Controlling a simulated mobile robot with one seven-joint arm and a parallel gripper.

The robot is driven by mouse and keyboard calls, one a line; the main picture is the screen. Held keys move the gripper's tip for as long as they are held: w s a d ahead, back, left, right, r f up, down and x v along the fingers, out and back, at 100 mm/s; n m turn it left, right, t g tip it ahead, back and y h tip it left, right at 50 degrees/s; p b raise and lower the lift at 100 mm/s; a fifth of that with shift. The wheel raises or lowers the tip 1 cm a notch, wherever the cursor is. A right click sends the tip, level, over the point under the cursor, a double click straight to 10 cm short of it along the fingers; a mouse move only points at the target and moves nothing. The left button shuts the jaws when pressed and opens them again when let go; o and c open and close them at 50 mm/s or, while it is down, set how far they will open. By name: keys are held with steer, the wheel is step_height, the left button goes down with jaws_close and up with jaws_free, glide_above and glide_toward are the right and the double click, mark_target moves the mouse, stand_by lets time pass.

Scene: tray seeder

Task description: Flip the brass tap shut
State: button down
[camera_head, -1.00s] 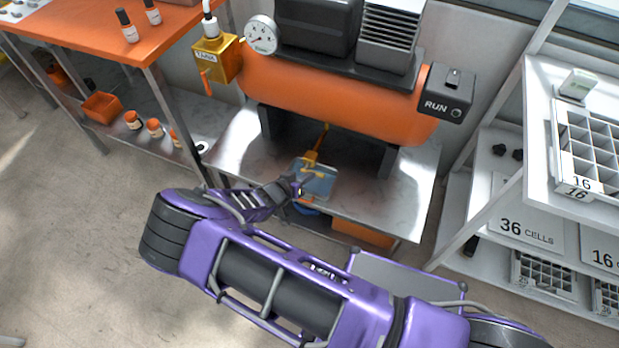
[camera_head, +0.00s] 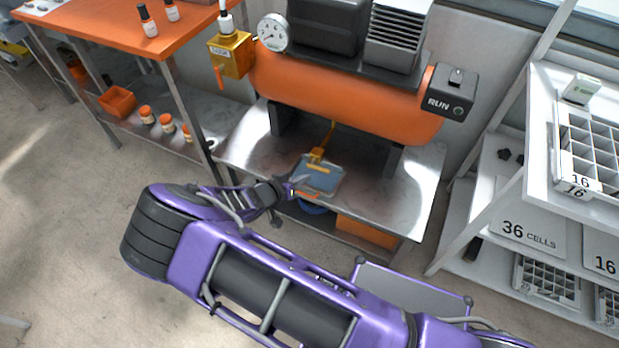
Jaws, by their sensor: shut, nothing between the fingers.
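The brass tap (camera_head: 317,155) hangs at the end of a thin brass pipe below the orange tank. A short yellow bar, which looks like its handle, lies roughly crosswise just under its body, above a blue-grey tray (camera_head: 322,181). My gripper (camera_head: 292,188) is shut and empty, just left of and in front of the tap and close to the tray's left edge. There is a small gap in the picture between the fingertips and the tap. The fingertips are small and dark, and I cannot tell their exact depth.
The orange tank (camera_head: 345,97) overhangs the metal shelf (camera_head: 403,195). A gold block marked TANK (camera_head: 229,56) with an orange lever and a gauge (camera_head: 273,32) sit at its left end. A RUN switch box (camera_head: 451,92) is at its right. An orange bin (camera_head: 366,231) lies under the shelf.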

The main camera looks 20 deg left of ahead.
steer(key=d+v, duration=0.1)
steer(key=v, duration=0.5)
steer(key=shift+s+r+p, duration=0.3)
steer(key=shift+r, duration=0.05)
steer(key=shift+a, duration=0.15)
